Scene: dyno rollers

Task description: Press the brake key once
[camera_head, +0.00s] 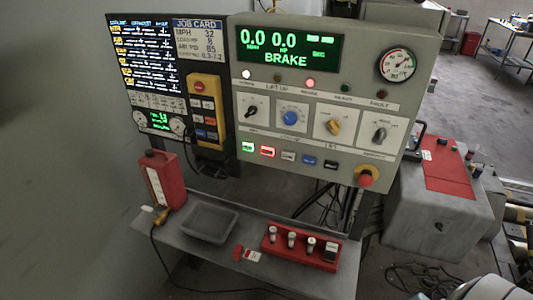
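A grey control panel (233,95) stands upright, with a green display (290,48) reading 0.0, 0.0 and BRAKE. Along its lower edge is a row of small keys: a lit green key (248,147), a lit red key (267,151), a pale key (288,156), a blue key (309,161) and a dark key (330,164). Their labels are too small to read, so I cannot tell which is the brake key. Neither gripper shows; a pale rounded part at the bottom right edge may be my arm.
A red emergency knob (366,178) sticks out at the panel's lower right. A yellow pendant (206,112) hangs left of the panel. The shelf below holds a red bottle (165,180), a grey tray (209,222) and a red rack (300,248). Space before the keys looks clear.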

